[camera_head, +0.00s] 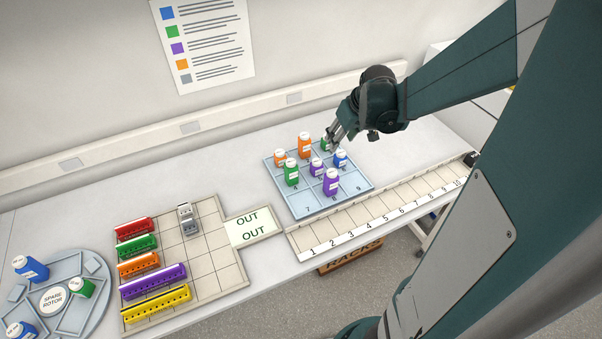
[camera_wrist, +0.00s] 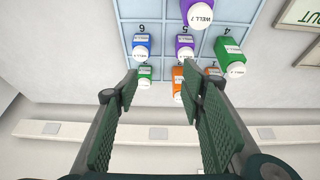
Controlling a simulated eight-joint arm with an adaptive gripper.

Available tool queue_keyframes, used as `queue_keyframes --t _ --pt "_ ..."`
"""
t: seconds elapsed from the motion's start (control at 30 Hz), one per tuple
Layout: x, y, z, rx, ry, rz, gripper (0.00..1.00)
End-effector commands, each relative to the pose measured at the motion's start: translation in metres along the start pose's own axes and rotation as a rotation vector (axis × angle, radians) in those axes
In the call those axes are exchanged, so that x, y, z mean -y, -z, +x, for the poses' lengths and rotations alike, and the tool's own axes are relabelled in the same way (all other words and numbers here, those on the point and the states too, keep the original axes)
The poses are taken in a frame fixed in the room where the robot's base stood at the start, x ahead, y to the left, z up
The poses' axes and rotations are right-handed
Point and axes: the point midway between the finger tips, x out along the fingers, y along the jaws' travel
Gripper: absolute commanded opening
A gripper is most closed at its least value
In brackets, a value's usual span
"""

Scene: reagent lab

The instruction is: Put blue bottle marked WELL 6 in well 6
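A blue bottle with a white cap (camera_head: 340,158) stands in the light-blue well tray (camera_head: 282,199), at the right of its middle row. The wrist view shows this blue bottle (camera_wrist: 142,42) in the cell beside the printed 6; its label is too small to read surely. My gripper (camera_head: 335,134) is above the tray's back right corner, close to a green bottle (camera_head: 326,145). In the wrist view my gripper (camera_wrist: 160,86) has its fingers wide apart, with nothing held between them. The blue bottle is beyond the fingertips, apart from them.
A spare rotor (camera_head: 55,299) at far left holds two blue bottles and a green one. Colored racks (camera_head: 153,280) lie left; a numbered strip (camera_head: 380,205) runs in front. The wall is behind.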

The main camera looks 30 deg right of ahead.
Motion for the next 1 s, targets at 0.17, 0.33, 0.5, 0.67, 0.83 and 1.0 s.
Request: queue_keyframes --t 0.17,0.33,0.5,0.67,0.83,1.0 --pt "0.034 -0.001 -0.027 -0.015 -0.005 -0.003 0.40" --pt "0.062 -0.004 -0.051 -0.031 -0.012 -0.003 0.40" --pt "0.090 -0.011 -0.073 -0.048 -0.016 -0.003 0.40" --pt "0.115 -0.019 -0.093 -0.065 -0.017 -0.004 0.40" --pt "0.139 -0.030 -0.113 -0.084 -0.019 -0.003 0.40" --pt "0.162 -0.043 -0.131 -0.105 -0.017 -0.004 0.40"
